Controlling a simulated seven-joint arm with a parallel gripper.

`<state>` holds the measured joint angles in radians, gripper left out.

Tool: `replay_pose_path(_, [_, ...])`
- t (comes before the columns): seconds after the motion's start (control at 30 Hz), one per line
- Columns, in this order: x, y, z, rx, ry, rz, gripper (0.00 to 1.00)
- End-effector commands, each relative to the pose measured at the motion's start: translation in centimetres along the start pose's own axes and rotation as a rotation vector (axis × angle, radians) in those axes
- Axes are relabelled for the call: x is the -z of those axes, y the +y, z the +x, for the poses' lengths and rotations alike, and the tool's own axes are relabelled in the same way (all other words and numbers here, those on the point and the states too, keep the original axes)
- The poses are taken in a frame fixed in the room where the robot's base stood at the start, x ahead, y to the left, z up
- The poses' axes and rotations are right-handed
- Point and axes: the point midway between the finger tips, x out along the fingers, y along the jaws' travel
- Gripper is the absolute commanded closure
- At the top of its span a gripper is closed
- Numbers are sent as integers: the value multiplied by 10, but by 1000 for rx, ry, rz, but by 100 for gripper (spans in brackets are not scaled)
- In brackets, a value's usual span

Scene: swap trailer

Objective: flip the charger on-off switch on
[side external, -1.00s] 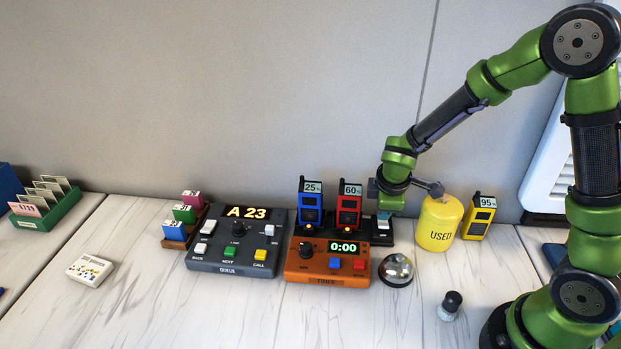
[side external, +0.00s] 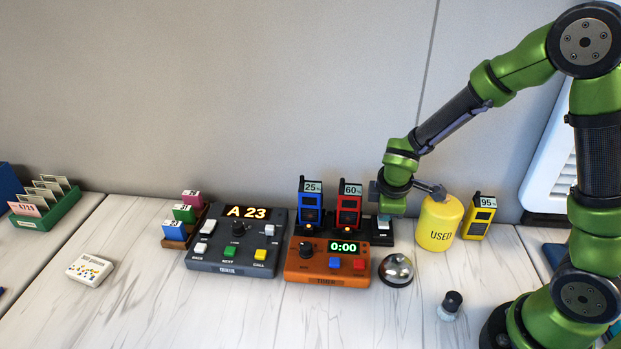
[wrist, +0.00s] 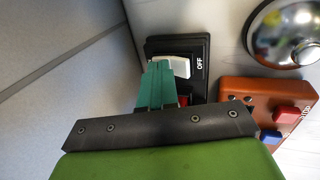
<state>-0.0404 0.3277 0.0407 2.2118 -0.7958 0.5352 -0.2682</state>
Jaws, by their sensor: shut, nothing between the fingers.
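The charger's black base (side external: 384,240) stands near the wall, with a blue radio (side external: 311,208) and a red radio (side external: 348,207) upright in it. Its on-off switch (side external: 384,224) is a white rocker at the right end of the base. In the wrist view the white rocker (wrist: 178,66) sits on the black plate beside the printed word OFF. My gripper (wrist: 158,66) is shut and empty, its teal fingertips at the left edge of the rocker. I cannot tell whether they touch it. In the side view my gripper is right above the switch, its fingertips hard to make out.
A yellow USED canister (side external: 439,223) and a yellow radio (side external: 480,217) stand to the right. An orange timer box (side external: 300,268) and a silver bell (side external: 396,270) are in front. A dark queue box (side external: 215,258) lies left. The table's front left is mostly free.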

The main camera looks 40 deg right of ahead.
Motion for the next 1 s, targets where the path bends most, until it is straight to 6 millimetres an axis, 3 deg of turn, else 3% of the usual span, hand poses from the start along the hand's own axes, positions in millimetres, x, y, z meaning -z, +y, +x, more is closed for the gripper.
replay_pose_path(0.5, [2,39,-107,-18,12,11,100])
replay_pose_path(0.8, [2,45,-130,-14,13,47,100])
replay_pose_path(0.9, [0,32,-126,31,19,174,100])
replay_pose_path(1.0, [-10,13,-140,82,70,404,100])
